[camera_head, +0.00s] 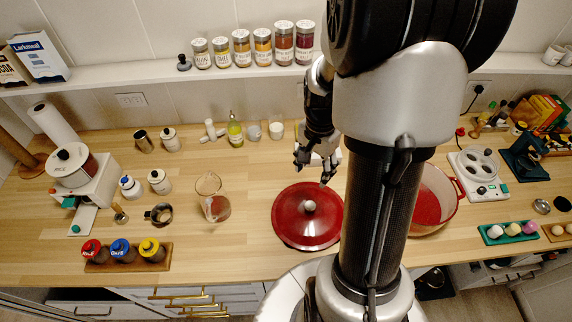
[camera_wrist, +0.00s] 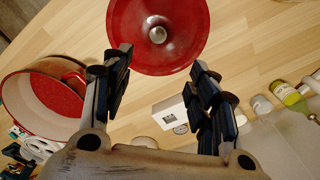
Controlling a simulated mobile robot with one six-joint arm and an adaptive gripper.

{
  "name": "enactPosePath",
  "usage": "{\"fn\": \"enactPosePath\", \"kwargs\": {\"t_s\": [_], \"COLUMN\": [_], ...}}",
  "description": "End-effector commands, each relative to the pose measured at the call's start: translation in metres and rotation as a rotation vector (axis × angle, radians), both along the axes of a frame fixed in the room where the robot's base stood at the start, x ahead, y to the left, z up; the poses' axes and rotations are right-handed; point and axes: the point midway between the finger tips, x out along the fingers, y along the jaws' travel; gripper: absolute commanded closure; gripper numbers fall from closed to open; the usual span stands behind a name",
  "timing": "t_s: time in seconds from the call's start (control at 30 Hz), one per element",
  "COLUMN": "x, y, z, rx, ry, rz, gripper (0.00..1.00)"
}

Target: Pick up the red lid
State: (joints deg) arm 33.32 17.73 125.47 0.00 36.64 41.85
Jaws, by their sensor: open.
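The round red lid (camera_head: 307,226) with a silver knob lies flat on the wooden counter, in the middle of the head view. It also shows at the top of the wrist view (camera_wrist: 182,52), its knob near the middle of it. My gripper (camera_head: 318,176) is open and empty, above the counter just behind the lid, fingers pointing down. In the wrist view my gripper's two fingers (camera_wrist: 160,66) stand apart on either side, with the lid beyond their tips. A red pot (camera_head: 430,207) stands uncovered right of the lid, partly hidden by my arm.
A glass pitcher (camera_head: 213,199) stands left of the lid. A green-yellow bottle (camera_head: 235,132) and small containers stand behind it. Spice jars (camera_head: 262,47) line the shelf above. A small scale (camera_head: 481,172) is at right. The counter between pitcher and lid is bare.

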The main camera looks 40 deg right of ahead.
Motion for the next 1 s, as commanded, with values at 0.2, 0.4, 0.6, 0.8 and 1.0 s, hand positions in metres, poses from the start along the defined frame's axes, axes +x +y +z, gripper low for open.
{"fn": "enactPosePath", "kwargs": {"t_s": [0.2,0.4,0.6,0.8,1.0], "x": [-0.002,-0.002,-0.001,-0.002,-0.006], "y": [-0.001,0.000,-0.001,-0.001,-0.001], "z": [-0.042,-0.086,-0.115,-0.127,-0.157], "rx": [0.005,0.005,0.003,0.002,0.004], "ry": [0.008,0.009,0.004,0.004,0.005], "rz": [-0.009,-0.007,-0.006,-0.006,-0.006], "gripper": [0.46,0.46,0.46,0.46,0.46]}}
